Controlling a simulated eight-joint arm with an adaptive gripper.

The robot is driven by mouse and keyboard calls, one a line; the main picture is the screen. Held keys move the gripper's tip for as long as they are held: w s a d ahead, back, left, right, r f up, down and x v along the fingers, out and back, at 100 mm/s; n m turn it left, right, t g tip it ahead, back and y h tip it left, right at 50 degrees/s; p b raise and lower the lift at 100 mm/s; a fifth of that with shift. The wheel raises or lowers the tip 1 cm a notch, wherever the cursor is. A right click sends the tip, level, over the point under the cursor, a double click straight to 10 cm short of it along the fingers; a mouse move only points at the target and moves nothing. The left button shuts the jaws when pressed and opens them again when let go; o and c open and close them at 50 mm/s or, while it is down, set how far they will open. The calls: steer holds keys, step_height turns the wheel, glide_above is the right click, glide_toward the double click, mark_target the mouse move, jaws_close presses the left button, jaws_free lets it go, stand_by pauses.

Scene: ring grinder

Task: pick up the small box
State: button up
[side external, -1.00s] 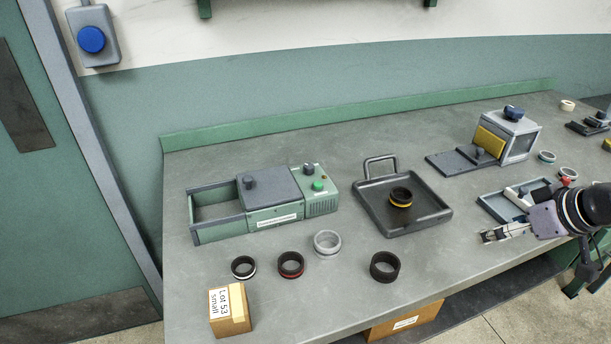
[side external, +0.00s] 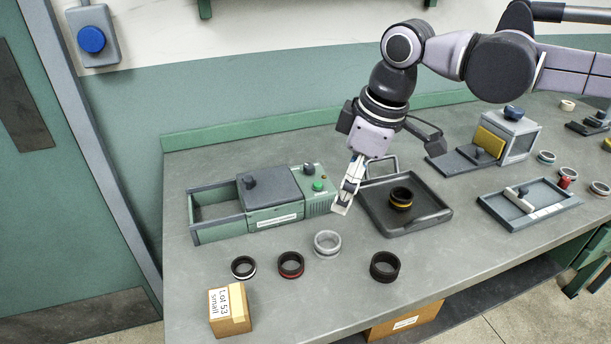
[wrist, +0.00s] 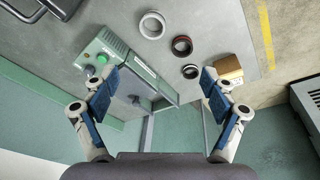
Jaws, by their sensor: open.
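The small box (side external: 230,310) is a brown cardboard box with a white label reading "Lot 53 small". It stands at the front left corner of the bench in the side view. In the wrist view the small box (wrist: 228,68) shows at the right, just beyond the right fingertip. My gripper (side external: 342,208) hangs over the bench between the green machine and the black tray, to the right of and behind the box. In the wrist view my gripper (wrist: 160,80) has its blue-padded fingers wide apart with nothing held between them.
Several rings, among them a grey ring (side external: 327,243) and a red-banded ring (side external: 291,265), lie between my gripper and the box. The green machine (side external: 275,217) stands behind them. The black tray (side external: 440,215) is to the right. A larger box (side external: 405,322) sits below the bench edge.

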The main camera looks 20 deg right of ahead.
steer(key=a+f+n+g, duration=0.1)
steer(key=a+f+n, duration=0.15)
steer(key=a, duration=0.95)
steer(key=n+g+h, duration=0.1)
steer(key=n, duration=0.3)
glide_toward(227, 301)
steer(key=shift+s+f+n, duration=0.15)
steer(key=shift+s+n, duration=0.1)
steer(key=shift+s, duration=0.05)
step_height(227, 301, down, 5)
steer(key=shift+r, duration=0.1)
steer(key=f, duration=0.2)
steer(key=w+f, duration=0.1)
steer(key=f, duration=0.1)
steer(key=shift+a+f, duration=0.15)
steer(key=shift+f, duration=0.7)
steer(key=c, duration=1.5)
